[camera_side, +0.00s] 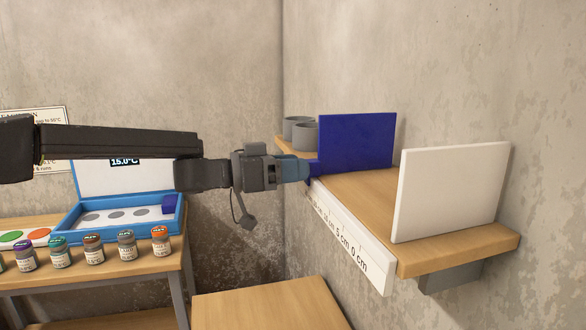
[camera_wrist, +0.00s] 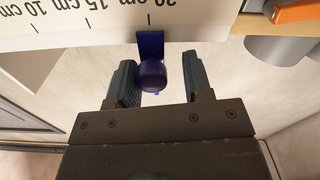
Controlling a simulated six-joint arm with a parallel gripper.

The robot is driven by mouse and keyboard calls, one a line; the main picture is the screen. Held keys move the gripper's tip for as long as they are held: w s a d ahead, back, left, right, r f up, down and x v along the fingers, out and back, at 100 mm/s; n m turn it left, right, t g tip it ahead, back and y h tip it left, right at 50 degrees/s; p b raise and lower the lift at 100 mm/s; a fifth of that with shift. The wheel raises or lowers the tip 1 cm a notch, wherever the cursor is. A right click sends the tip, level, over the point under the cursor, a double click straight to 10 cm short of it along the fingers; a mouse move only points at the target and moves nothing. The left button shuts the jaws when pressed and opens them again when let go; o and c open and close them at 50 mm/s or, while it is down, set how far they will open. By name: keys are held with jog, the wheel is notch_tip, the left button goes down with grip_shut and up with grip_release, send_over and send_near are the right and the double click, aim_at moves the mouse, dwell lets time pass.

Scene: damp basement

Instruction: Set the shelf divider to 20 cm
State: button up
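The blue shelf divider (camera_side: 357,141) stands upright on the wooden shelf (camera_side: 365,190), apart from the white end panel (camera_side: 452,192). The white scale strip (camera_side: 352,238) runs along the shelf's front edge. In the wrist view, the divider's blue tab (camera_wrist: 150,44) lines up closely with the 20 cm tick on the strip (camera_wrist: 85,18). Its round blue knob (camera_wrist: 152,76) sits between the fingers of my gripper (camera_wrist: 157,70). The gripper is open, with a clear gap right of the knob; the left finger is close to it, contact unclear. In the side view my gripper (camera_side: 308,170) is at the shelf front.
Grey cups (camera_side: 305,136) stand on the shelf beyond the divider. A table at left holds a blue-framed case (camera_side: 120,215) and several small jars (camera_side: 93,249). A lower wooden surface (camera_side: 265,305) lies below the shelf. An orange item (camera_wrist: 297,10) shows in the wrist view.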

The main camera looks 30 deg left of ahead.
jog(key=shift+o, duration=0.7)
jog(key=shift+s, duration=0.1)
jog(key=v, duration=1.3)
jog(key=shift+s+a, duration=0.25)
jog(key=shift+r, duration=0.1)
